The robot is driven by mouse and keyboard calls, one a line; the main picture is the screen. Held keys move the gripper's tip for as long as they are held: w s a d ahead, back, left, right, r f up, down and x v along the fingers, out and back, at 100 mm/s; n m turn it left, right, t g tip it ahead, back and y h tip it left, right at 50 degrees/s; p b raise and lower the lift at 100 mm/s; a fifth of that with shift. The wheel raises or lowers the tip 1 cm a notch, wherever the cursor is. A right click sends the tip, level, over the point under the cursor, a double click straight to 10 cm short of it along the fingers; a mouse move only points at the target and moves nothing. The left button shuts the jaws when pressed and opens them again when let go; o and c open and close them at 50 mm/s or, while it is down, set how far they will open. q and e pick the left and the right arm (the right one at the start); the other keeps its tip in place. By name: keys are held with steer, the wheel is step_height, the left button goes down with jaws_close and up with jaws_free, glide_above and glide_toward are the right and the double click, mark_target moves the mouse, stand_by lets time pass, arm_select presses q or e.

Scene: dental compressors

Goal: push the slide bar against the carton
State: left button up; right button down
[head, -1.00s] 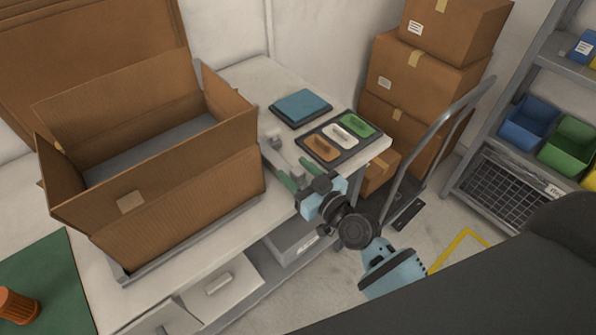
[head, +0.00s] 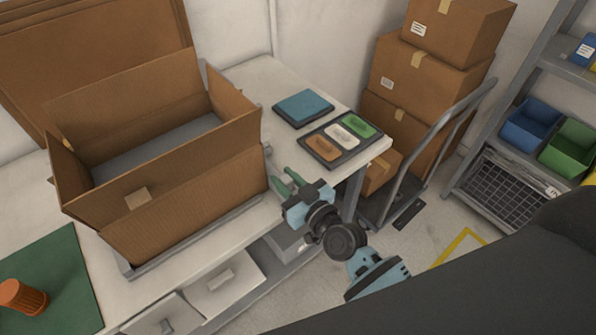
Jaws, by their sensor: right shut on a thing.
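The open brown carton (head: 190,200) stands on the left part of the bench in a grey frame. The slide bar (head: 267,151) is grey and runs close along the carton's right side. Only a small end of it shows; the carton and my gripper hide the rest, so I cannot tell whether it touches the carton. My right gripper (head: 281,179), with green fingers, is low beside the carton's right front corner, shut on the bar; the grip itself is hard to see. My left gripper is not in view.
A tray (head: 330,160) with orange, white and green pieces and a blue pad (head: 303,108) lie on the bench at right. A green mat (head: 60,270) with an orange ribbed object (head: 22,298) is at left.

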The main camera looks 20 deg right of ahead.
steer(key=shift+s+a, duration=0.1)
steer(key=shift+a, duration=0.15)
steer(key=c, duration=1.2)
jaws_free()
steer(key=shift+a, duration=0.1)
steer(key=shift+o, duration=0.2)
steer(key=shift+s+d, duration=0.2)
steer(key=v, duration=0.6)
steer(key=shift+f, duration=0.1)
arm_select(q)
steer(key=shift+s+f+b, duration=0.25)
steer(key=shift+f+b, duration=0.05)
arm_select(e)
steer(key=shift+s+d, duration=0.15)
steer(key=shift+s, duration=0.55)
